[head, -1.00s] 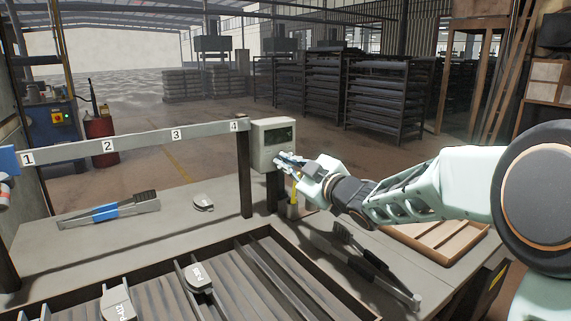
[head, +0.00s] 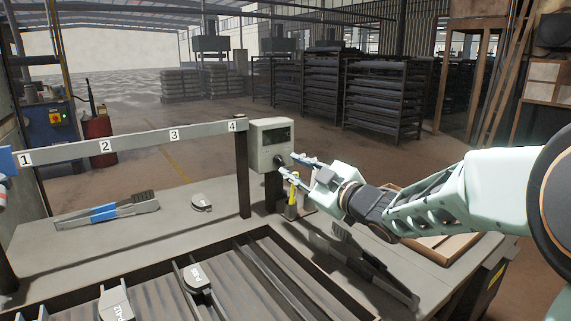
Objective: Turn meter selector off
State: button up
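The meter (head: 262,150) is a pale grey box with a dark display at the right end of the numbered rail. Its dark selector knob (head: 279,161) shows low on the front face. Which way the knob points is too small to tell. My gripper (head: 288,163) is just right of the knob, with its two fingers spread apart and nothing seen held between them. The fingertips are close to the knob; whether they touch it I cannot tell.
A yellow-handled tool (head: 292,192) stands just below my gripper. A ribbed tray (head: 160,297) fills the front, and a wooden tray (head: 445,243) lies right, behind my arm.

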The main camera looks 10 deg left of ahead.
jog(key=v, duration=0.7)
jog(key=shift+d+r, duration=0.1)
